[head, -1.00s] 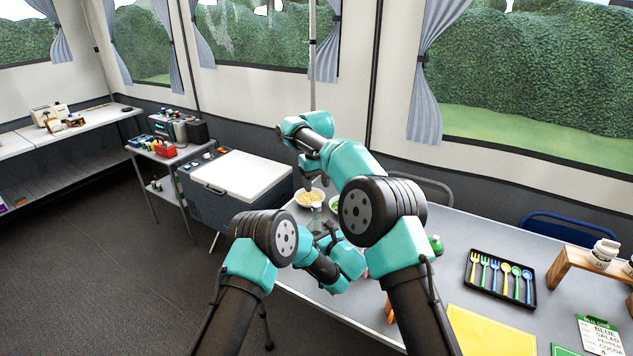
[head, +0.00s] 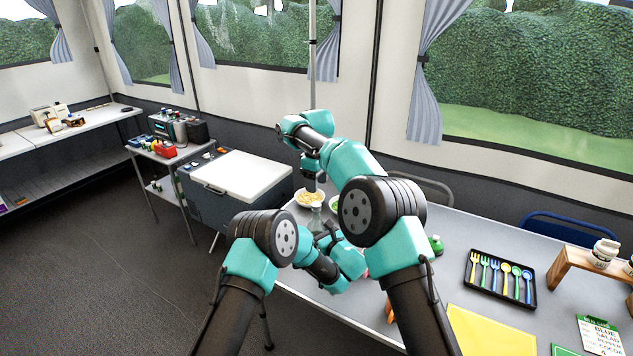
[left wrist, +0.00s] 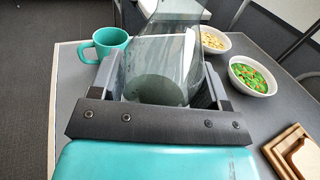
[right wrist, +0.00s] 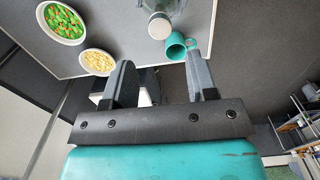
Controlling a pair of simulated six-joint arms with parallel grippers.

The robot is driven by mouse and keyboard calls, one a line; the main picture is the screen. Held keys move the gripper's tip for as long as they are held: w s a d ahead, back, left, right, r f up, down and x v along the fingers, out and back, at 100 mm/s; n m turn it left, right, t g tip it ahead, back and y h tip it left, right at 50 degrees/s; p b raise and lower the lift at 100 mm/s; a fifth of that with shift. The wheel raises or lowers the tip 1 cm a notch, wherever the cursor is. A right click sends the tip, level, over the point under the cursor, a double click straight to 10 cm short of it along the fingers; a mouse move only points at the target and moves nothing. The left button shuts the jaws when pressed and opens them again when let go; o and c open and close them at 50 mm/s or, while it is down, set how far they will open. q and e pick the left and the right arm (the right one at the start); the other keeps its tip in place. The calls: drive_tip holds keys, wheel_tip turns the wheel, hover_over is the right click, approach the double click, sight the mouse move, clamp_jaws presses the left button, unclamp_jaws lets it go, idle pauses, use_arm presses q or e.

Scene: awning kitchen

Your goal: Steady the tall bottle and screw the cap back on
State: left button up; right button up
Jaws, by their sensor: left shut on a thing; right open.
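The tall clear bottle (head: 316,215) stands on the table. My left gripper (head: 326,241) is shut around its body, with grey fingers on both sides of the see-through wall (left wrist: 160,68) in the left wrist view. In the right wrist view, the bottle (right wrist: 165,6) is at the top edge, with a pale round disc (right wrist: 159,28) at its top end. The disc looks like the cap, but I cannot tell how firmly it sits. My right gripper (right wrist: 160,66) is open, with nothing between its fingers. It is above the bottle, apart from it.
A teal mug (left wrist: 108,42) stands close to the bottle. A bowl of pale food (left wrist: 214,40) and a bowl of green and red food (left wrist: 252,76) are near it. A black cutlery tray (head: 501,278) and a yellow mat (head: 488,331) lie farther right on the table.

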sight(316, 204)
drive_tip(key=shift+f, duration=3.95)
drive_tip(key=shift+c, duration=0.3)
drive_tip(key=c, duration=0.9)
drive_tip(key=shift+m, duration=0.9)
drive_tip(key=o, duration=1.1)
drive_tip(key=shift+r, duration=0.15)
wheel_tip(316, 204, up, 12)
